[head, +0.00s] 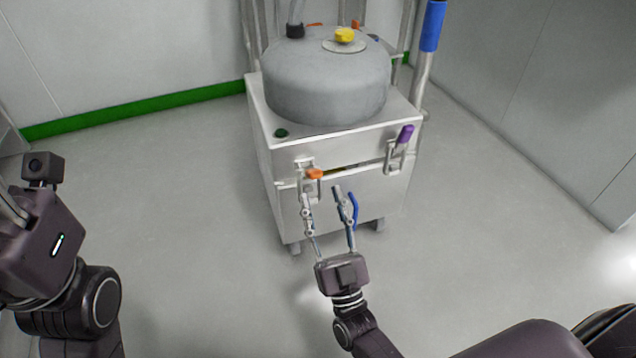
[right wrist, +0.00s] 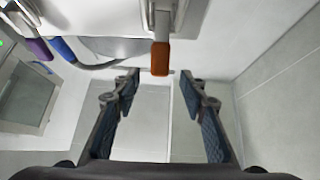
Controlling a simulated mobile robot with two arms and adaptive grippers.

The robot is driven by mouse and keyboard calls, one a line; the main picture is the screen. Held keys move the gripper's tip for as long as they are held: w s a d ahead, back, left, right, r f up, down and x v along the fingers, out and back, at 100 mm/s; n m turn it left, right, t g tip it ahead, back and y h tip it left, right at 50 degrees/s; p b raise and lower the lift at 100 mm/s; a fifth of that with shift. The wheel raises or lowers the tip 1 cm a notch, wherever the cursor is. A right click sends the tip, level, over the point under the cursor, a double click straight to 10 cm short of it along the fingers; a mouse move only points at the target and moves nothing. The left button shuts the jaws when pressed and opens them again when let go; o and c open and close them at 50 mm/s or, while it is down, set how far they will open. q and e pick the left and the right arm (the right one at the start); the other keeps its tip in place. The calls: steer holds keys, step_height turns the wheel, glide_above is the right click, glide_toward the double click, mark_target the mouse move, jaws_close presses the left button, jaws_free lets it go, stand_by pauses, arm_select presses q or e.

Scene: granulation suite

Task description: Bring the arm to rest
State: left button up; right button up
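My right gripper (head: 328,205) is open and empty in front of the white wheeled cabinet (head: 340,150), just below the orange-tipped latch handle (head: 314,173). In the right wrist view its two padded fingers (right wrist: 160,92) are spread apart with nothing between them. The orange handle tip (right wrist: 160,58) shows just beyond the fingertips there, and a small gap seems to separate them. My left arm (head: 50,240) is at the left edge of the head view. The left fingers are not visible.
A grey domed vessel (head: 325,85) with a yellow knob (head: 344,35) sits on the cabinet. A purple-tipped latch (head: 405,134) and a blue-gripped pole (head: 432,28) are at its right. The floor (head: 180,180) around is clear, with walls behind and at right.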

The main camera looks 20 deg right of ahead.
steer(key=shift+s+f, duration=0.4)
steer(key=shift+s, duration=0.1)
